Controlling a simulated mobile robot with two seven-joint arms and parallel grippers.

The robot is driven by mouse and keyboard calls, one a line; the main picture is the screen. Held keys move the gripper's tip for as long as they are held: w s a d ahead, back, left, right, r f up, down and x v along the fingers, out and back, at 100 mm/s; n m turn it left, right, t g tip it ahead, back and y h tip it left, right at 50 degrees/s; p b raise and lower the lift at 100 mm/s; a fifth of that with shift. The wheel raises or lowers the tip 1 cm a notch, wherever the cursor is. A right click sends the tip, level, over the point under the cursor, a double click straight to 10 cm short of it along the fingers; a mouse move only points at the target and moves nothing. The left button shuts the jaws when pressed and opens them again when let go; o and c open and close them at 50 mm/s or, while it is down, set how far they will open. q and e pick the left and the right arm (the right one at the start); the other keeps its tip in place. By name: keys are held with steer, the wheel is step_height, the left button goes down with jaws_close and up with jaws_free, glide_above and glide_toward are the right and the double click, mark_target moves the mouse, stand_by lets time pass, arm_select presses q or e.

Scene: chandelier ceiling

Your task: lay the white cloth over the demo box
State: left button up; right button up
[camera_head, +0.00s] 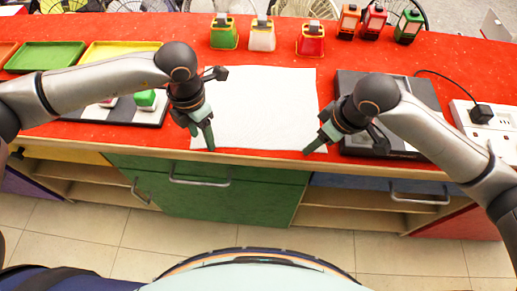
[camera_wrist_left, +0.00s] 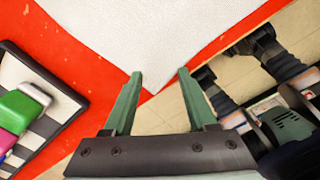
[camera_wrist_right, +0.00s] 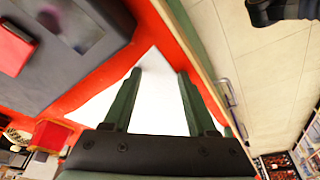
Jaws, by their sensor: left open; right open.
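The white cloth (camera_head: 262,108) lies flat on the red counter, between my two arms. A flat dark grey case (camera_head: 425,97) lies to its right, partly behind my right arm; I cannot tell if it is the demo box. My left gripper (camera_head: 203,140) is open at the cloth's front left corner. In the left wrist view the cloth (camera_wrist_left: 150,35) has a corner near and between the open fingertips (camera_wrist_left: 160,74). My right gripper (camera_head: 316,143) is open at the front right corner. In the right wrist view the cloth (camera_wrist_right: 155,95) shows between the fingers (camera_wrist_right: 158,72). Neither gripper visibly holds it.
A green tray (camera_head: 45,56) and a yellow tray (camera_head: 110,50) are at the left. A black-and-white board (camera_head: 125,114) with blocks lies left of the cloth. Small lanterns (camera_head: 375,20) and coloured containers (camera_head: 262,37) line the back. A white power strip (camera_head: 485,125) is at the right.

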arm_select(q)
steer(key=shift+c, duration=0.4)
arm_select(e)
steer(key=shift+c, duration=0.4)
arm_select(q)
jaws_close()
arm_select(e)
steer(key=shift+s+f, duration=0.1)
jaws_close()
arm_select(q)
steer(key=shift+r, duration=0.1)
